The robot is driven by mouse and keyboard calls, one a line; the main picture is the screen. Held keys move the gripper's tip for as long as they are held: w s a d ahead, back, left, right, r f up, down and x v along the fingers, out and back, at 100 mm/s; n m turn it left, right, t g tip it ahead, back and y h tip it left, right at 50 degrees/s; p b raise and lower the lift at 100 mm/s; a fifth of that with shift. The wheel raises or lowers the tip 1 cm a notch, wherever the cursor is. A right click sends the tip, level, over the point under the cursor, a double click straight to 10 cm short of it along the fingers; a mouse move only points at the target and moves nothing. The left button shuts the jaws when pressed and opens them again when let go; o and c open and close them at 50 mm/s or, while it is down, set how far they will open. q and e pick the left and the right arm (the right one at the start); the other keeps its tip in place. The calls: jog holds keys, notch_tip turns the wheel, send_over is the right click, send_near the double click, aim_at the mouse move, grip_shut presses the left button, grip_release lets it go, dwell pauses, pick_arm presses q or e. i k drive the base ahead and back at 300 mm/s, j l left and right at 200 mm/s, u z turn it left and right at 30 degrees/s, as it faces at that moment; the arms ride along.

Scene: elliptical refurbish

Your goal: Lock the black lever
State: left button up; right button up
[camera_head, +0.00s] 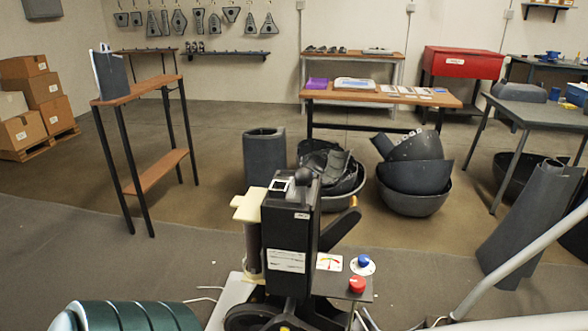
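A black upright housing (287,232) with white labels stands at the lower centre. A flat black lever-like piece (341,229) sticks out of its right side, tilted up to the right, with a small orange tip (353,201) just above it. A round black knob (305,175) sits on top of the housing. I cannot tell for certain which of these black parts is the lever, or whether it is locked. Neither my left nor my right gripper is in view.
A red button (357,284), a blue knob (364,262) and a gauge card (329,262) sit right of the housing. A cream T-shaped piece (249,205) stands at its left. A pale tube (525,262) slants across the lower right. Dark bins (413,203) stand behind.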

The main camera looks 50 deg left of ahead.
aim_at(303, 176)
jog(key=u, duration=1.55)
